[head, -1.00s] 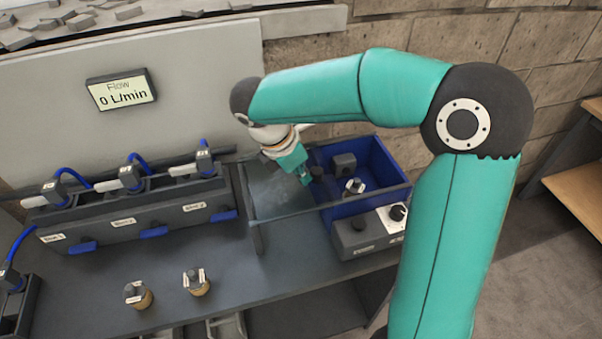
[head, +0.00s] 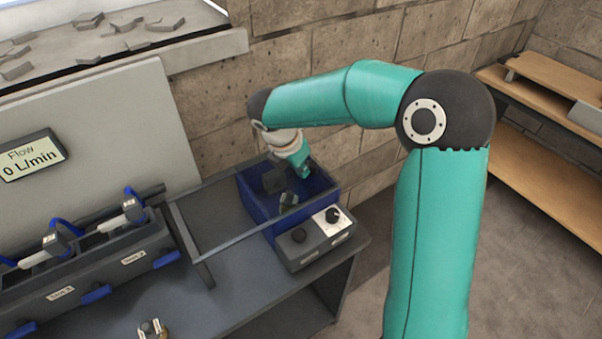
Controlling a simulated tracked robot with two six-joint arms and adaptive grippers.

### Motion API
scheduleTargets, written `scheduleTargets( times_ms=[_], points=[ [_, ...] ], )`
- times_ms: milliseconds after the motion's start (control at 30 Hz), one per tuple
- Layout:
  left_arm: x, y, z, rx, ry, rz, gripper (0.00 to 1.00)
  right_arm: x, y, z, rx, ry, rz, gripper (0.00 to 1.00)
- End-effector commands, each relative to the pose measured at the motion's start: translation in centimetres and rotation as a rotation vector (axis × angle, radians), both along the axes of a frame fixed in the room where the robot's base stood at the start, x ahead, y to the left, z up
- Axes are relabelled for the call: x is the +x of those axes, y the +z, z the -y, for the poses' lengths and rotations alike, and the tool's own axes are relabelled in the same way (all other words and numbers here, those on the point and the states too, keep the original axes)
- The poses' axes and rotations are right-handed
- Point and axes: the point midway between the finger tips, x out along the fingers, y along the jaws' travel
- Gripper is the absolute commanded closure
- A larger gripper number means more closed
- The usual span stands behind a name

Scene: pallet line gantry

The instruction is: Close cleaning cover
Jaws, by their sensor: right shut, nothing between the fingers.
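The blue bin (head: 257,207) stands open-topped between two dark rails (head: 222,240) at the right end of the bench. Inside it are a dark block (head: 273,180) and a smaller dark piece with a pale edge (head: 288,201). My right gripper (head: 305,174) points down over the bin's back right part, with its fingers shut and nothing between them. I cannot make out a clear cover panel or its knob; the gripper hides part of the bin there. The rail bay left of the bin looks dark and bare. My left gripper is not in view.
A grey control box (head: 314,240) with two knobs sits at the bin's front. A valve rack (head: 85,275) stands left, under the flow display (head: 32,157) reading 0 L/min. A small capped jar (head: 152,330) is at the front. A brick wall stands behind.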

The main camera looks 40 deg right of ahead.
Motion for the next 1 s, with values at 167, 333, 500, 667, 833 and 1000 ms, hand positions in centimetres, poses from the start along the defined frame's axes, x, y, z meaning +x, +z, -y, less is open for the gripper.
scheduleTargets(
  times_ms=[167,333,500,667,833,1000],
  points=[
    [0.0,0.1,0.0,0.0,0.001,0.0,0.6,0.2,0.0,0.4,-0.005,0.009,0.0,1.0],
    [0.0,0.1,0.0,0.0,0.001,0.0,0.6,0.2,0.0,0.6,-0.008,0.006,0.002,1.0],
    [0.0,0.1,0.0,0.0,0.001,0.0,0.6,0.1,0.1,0.6,-0.009,0.004,0.001,1.0],
    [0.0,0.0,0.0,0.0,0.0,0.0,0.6,0.1,0.1,-0.4,-0.008,0.004,0.001,1.0],
    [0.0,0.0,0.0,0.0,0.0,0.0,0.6,0.1,-0.1,-3.3,-0.003,0.009,-0.001,1.0],
    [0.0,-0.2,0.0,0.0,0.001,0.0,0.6,0.2,2.9,-5.3,0.0,0.008,0.009,1.0]
  ],
)
